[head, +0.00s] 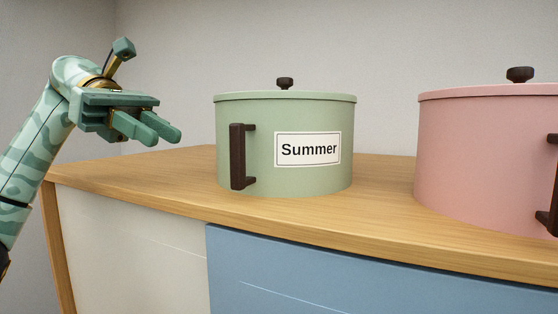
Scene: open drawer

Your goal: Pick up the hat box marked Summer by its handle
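The green hat box (240,117) stands upright on the wooden top, with its lid on. A white label (308,149) on its front reads Summer. Its dark upright handle (238,157) is on the left part of its front, and a dark knob (285,83) tops the lid. My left gripper (162,134) is to the left of the box, at about the height of its upper half, with its fingers pointing right. Its two fingers are apart with nothing between them. It does not touch the box or the handle. My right gripper is not in view.
A pink hat box (475,150) with a dark knob and a dark handle (553,190) stands to the right, cut off by the frame. The wooden top (375,215) is bare between the boxes and left of the green one. White and blue (330,270) fronts lie below.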

